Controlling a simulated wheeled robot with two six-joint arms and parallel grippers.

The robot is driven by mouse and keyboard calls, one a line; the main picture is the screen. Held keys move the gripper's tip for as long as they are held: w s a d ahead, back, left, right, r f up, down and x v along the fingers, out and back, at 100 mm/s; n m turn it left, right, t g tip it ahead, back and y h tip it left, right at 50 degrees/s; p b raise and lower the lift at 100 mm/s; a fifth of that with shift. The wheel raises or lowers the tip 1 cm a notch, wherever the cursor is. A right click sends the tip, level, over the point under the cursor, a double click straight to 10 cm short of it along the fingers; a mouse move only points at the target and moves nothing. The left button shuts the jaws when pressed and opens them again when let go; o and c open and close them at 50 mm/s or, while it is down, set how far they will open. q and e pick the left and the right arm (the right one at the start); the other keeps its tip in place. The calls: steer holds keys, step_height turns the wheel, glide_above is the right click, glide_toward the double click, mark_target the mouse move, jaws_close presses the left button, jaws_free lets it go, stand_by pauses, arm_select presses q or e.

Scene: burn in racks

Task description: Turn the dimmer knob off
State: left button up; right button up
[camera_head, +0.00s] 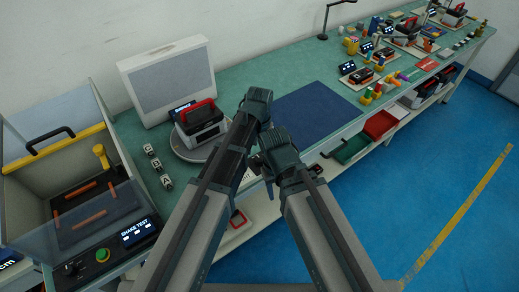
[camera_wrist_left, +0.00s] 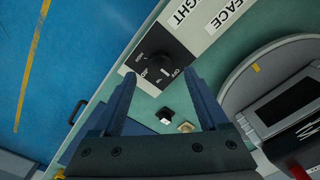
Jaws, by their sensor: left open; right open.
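The round black dimmer knob (camera_wrist_left: 159,66) sits on a dark plate with white markings in the left wrist view. I cannot read its setting clearly. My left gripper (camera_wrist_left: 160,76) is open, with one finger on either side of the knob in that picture. I cannot tell whether the fingers touch it. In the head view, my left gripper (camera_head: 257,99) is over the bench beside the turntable. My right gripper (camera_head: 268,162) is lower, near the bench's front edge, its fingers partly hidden. I cannot make out the dimmer knob in the head view.
White labels (camera_wrist_left: 202,22) lie beside the knob's plate. A small black switch (camera_wrist_left: 165,116) is close by. A turntable (camera_wrist_left: 240,95) carries a device with a red handle (camera_head: 200,112). A blue mat (camera_head: 310,112) lies on the bench. A shake-test box stands at left.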

mark_target(259, 159)
arm_select(q)
step_height(259, 159, up, 10)
steer(key=p, duration=0.9)
steer(key=s+a+m, duration=0.1)
steer(key=s+a, duration=0.2)
steer(key=s, duration=0.5)
steer(key=s+a+m+y, duration=0.1)
steer(key=s+a, duration=0.2)
steer(key=s, duration=0.5)
steer(key=shift+f+b, duration=0.35)
steer(key=shift+b, duration=0.1)
steer(key=shift+s+a, duration=0.1)
steer(key=shift+s, duration=0.05)
